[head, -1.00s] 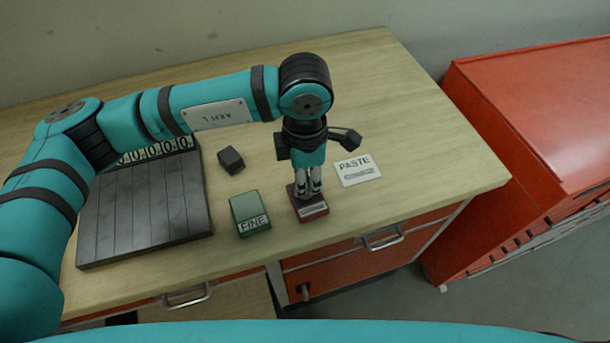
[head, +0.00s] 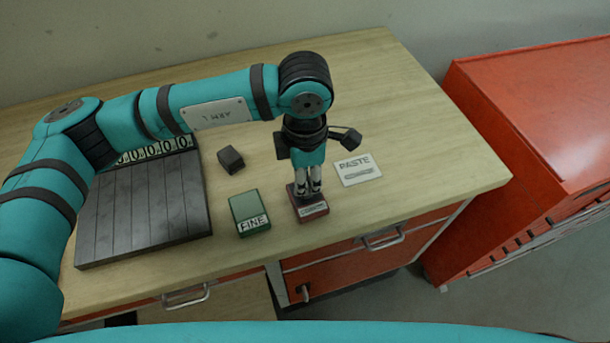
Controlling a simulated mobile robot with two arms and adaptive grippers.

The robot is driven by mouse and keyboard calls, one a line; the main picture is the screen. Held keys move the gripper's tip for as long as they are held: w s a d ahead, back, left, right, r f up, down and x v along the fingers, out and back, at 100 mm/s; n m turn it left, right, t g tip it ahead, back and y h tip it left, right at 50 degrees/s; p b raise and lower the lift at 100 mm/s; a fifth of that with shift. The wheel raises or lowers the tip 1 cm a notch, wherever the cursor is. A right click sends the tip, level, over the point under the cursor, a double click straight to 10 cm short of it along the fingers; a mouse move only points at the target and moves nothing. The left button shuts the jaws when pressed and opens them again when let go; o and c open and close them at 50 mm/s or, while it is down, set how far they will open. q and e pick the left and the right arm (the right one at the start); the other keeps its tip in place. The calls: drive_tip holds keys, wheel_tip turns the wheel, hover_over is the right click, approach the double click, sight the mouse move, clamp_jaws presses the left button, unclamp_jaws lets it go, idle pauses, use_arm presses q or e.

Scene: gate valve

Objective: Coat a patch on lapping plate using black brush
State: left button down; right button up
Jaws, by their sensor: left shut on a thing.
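The lapping plate (head: 141,215) is a dark, grooved slab on the left of the bench. My left gripper (head: 310,189) points straight down at the red block-shaped tin (head: 312,210) near the bench's front edge. Its fingers are shut, their tips at the top of the tin. The held thing is mostly hidden between the fingers; it appears to be the black brush, whose shape I cannot make out. I cannot tell whether it touches the tin. My right gripper is not in view.
A green tin marked FINE (head: 249,212) stands just left of the red one. A small black block (head: 231,159) lies behind it. A white PASTE card (head: 358,170) lies to the right. Bare bench (head: 440,150) extends beyond the card. A red cabinet (head: 530,120) stands apart at right.

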use_arm(q)
drive_tip(key=shift+s+f+b, duration=0.1)
drive_tip(key=shift+f+b, duration=0.05)
drive_tip(key=shift+b, duration=0.15)
idle(1.2)
drive_tip(key=shift+r+p, duration=1.1)
drive_tip(key=shift+r, duration=2.5)
